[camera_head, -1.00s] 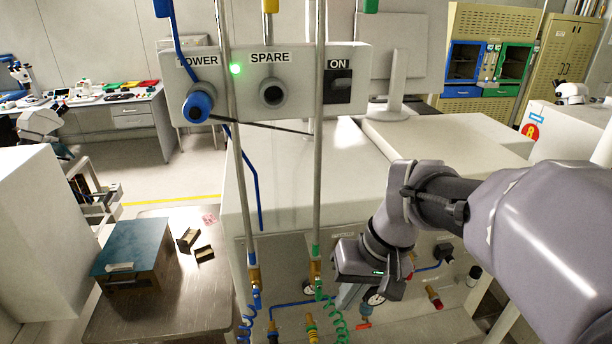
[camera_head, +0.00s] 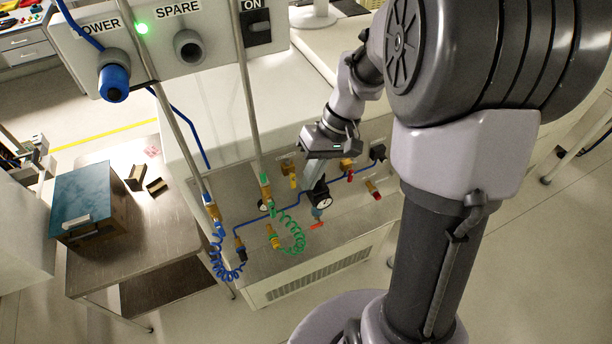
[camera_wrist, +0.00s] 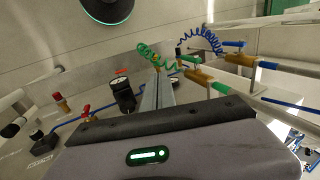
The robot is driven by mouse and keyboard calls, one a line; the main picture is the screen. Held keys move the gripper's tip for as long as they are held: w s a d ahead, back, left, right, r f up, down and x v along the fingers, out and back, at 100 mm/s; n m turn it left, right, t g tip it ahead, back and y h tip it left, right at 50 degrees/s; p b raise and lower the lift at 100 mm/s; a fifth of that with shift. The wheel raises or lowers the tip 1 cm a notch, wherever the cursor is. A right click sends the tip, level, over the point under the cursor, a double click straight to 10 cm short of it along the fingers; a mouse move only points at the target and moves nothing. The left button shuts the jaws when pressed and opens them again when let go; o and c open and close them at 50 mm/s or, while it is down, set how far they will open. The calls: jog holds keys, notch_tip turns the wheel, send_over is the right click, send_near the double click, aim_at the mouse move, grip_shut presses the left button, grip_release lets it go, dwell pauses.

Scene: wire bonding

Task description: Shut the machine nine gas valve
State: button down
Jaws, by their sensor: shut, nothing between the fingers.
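I cannot tell which is the gas valve, and no number nine is readable. My gripper (camera_head: 309,187) is shut and empty, pointing down among these fittings, close to the black pressure gauge (camera_head: 322,201). In the wrist view the closed fingers (camera_wrist: 157,84) reach toward the fittings, beside the gauge (camera_wrist: 125,96); contact cannot be told.
Coiled blue (camera_head: 227,262) and green (camera_head: 291,238) hoses hang left of my gripper. Two upright metal pipes and a switch box (camera_head: 222,38) stand in front of the machine. A steel table (camera_head: 150,225) with a blue-topped box (camera_head: 85,202) is at left.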

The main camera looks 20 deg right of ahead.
aim_at(272, 210)
jog(key=a+f+b, duration=0.1)
jog(key=a+f, duration=0.4)
jog(key=a, duration=0.1)
jog(key=shift+f, duration=0.25)
